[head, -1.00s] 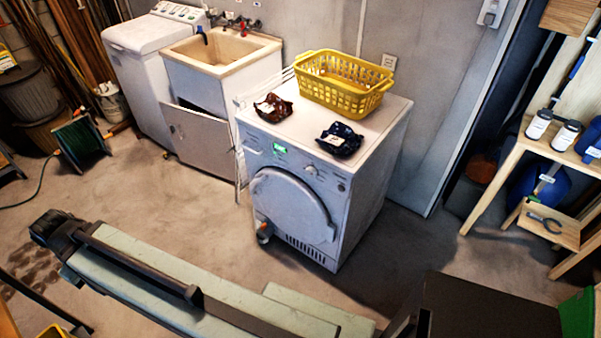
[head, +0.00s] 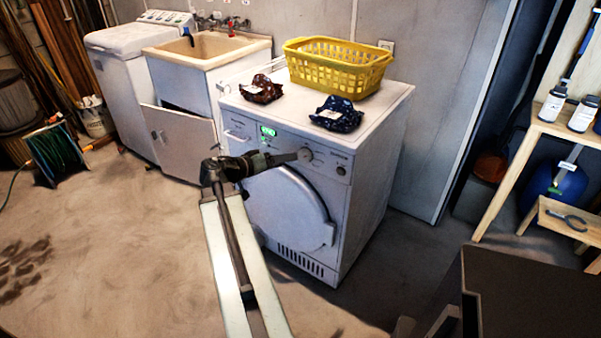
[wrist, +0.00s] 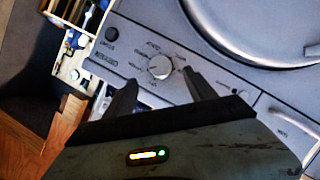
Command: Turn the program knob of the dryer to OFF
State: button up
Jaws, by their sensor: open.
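The white dryer (head: 345,205) stands in the middle of the head view, with a lit green display (head: 268,131) on its front panel. Its round program knob (wrist: 160,66) shows in the wrist view, with printed marks around it too blurred to read. My gripper (wrist: 160,78) is open, its two dark fingers apart on either side below the knob in that picture. Nothing is between the fingers. In the head view my gripper (head: 298,157) reaches across the panel, its tips close to the knob (head: 307,153). I cannot tell whether they touch it.
A yellow basket (head: 335,70) and two dark crumpled packets, one brown (head: 262,89) and one blue (head: 337,114), lie on the dryer top. A sink (head: 208,49) stands to the left. A wooden shelf (head: 545,165) stands right.

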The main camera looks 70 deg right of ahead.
aim_at(302, 156)
jog(key=b+x, duration=0.2)
jog(key=x, duration=0.5)
jog(key=shift+s+d, duration=0.25)
jog(key=shift+d, duration=0.1)
jog(key=c, duration=1.2)
jog(key=shift+d, duration=0.15)
jog(key=shift+c, duration=0.8)
jog(key=shift+f, duration=0.1)
jog(key=shift+n+g+b, duration=0.3)
jog(key=shift+b, duration=0.05)
